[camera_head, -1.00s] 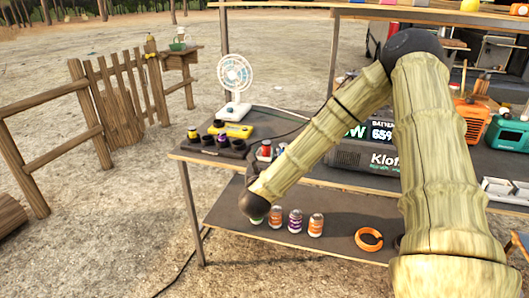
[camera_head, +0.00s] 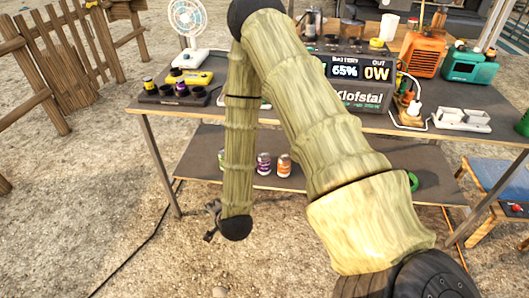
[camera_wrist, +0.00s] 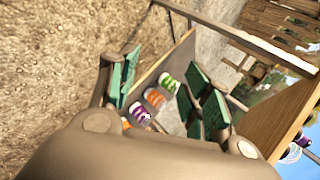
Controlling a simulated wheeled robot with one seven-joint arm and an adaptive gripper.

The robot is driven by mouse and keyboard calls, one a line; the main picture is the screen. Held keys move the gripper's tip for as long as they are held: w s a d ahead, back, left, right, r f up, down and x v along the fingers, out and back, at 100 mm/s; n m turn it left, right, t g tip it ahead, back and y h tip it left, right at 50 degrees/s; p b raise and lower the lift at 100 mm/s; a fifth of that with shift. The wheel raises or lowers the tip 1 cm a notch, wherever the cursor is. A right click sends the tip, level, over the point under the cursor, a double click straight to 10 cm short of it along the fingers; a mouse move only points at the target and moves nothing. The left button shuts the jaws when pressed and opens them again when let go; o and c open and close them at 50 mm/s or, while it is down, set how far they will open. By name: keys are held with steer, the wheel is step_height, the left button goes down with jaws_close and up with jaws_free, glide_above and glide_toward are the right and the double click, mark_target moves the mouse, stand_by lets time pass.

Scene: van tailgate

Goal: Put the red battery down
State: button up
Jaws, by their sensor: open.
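My gripper (camera_head: 212,220) hangs low in front of the table's lower shelf, at the end of my bent arm. In the wrist view, the green-padded fingers of my gripper (camera_wrist: 160,78) are spread apart with nothing held between them. I cannot clearly make out a red battery in either view now. A dark holder (camera_head: 172,101) with several small dark and coloured cylinders stands at the left end of the tabletop. My arm hides part of the table.
Several cans stand on the lower shelf, among them a purple can (camera_head: 263,163) and an orange can (camera_head: 284,165). A white fan (camera_head: 188,25), a power station (camera_head: 360,98), an orange device (camera_head: 426,52) and a teal device (camera_head: 470,66) stand on the tabletop. Open ground lies left.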

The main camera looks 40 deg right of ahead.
steer(key=s+a+f+n+g, duration=0.1)
steer(key=s+f+n+g, duration=0.2)
steer(key=s+n, duration=0.3)
steer(key=s+a+f+n+g+y, duration=0.1)
steer(key=s+f+n+g, duration=0.2)
steer(key=s, duration=1)
steer(key=s+a+f+n+g, duration=0.2)
steer(key=s+f+n+g, duration=0.1)
steer(key=s+f+n, duration=0.4)
steer(key=s+n, duration=0.2)
steer(key=s, duration=0.1)
steer(key=shift+s, duration=0.25)
steer(key=shift+a, duration=0.1)
